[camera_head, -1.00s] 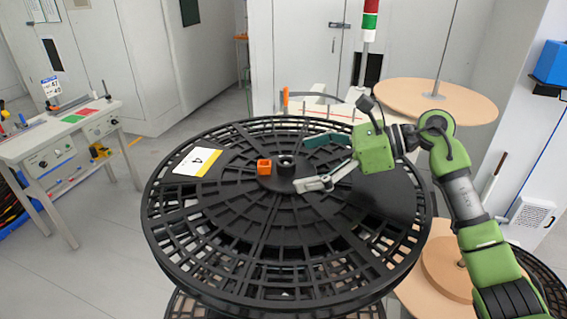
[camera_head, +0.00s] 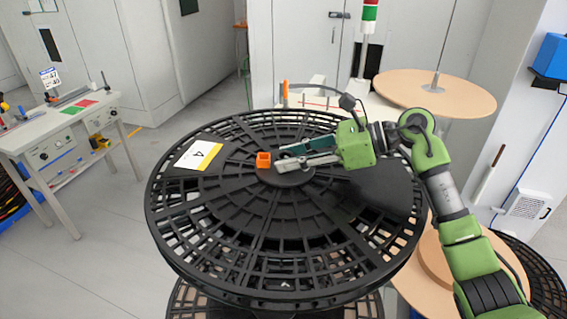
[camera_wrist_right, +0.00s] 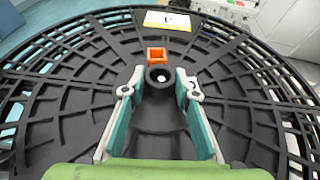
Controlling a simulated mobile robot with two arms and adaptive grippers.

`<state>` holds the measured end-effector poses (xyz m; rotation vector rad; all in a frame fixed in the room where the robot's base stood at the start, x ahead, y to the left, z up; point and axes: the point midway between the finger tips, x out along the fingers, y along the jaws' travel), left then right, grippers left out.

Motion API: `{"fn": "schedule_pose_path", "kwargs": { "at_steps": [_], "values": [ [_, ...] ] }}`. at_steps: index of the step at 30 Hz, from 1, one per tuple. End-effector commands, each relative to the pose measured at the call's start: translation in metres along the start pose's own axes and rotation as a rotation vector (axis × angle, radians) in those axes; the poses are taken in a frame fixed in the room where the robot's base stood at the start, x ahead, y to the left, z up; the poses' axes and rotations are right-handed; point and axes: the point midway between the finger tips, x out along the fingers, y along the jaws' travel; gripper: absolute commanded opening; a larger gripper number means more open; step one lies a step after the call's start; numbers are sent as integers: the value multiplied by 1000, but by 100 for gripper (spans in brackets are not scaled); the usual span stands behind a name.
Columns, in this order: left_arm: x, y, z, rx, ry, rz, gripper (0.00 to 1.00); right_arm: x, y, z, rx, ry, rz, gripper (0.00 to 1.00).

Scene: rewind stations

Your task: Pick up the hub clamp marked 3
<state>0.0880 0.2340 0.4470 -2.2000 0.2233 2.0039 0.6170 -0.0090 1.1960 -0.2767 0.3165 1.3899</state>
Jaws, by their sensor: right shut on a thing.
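A black hub piece (camera_wrist_right: 159,76) with a round hole stands at the centre of a large black reel flange (camera_head: 235,205). I take it for the hub clamp, but no number 3 is readable on it. My right gripper (camera_head: 283,159) reaches in from the right, low over the flange. In the head view the fingers hide most of this piece. My left gripper is not in view.
A small orange block (camera_head: 263,159) sits just left of the fingertips. A white and yellow card (camera_head: 198,155) reading 4 lies on the flange. A round wooden disc (camera_head: 440,93) stands behind on the right. A workbench (camera_head: 60,130) is at the left.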

Motion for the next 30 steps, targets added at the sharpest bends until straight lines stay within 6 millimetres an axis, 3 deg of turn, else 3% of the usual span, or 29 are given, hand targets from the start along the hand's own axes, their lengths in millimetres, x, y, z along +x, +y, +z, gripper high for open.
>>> {"fn": "schedule_pose_path", "kwargs": {
  "at_steps": [9, 17, 25, 30],
  "values": [
    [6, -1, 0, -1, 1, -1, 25, 0, 0, -4, 5, 12, 1, 0],
    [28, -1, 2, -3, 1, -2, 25, -13, 1, 24, -2, 8, -3, 0],
    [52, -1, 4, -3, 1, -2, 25, -61, 41, 67, -6, 6, -6, 0],
    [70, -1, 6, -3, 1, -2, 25, -90, 76, 74, -3, 6, -5, 0]
  ]
}}
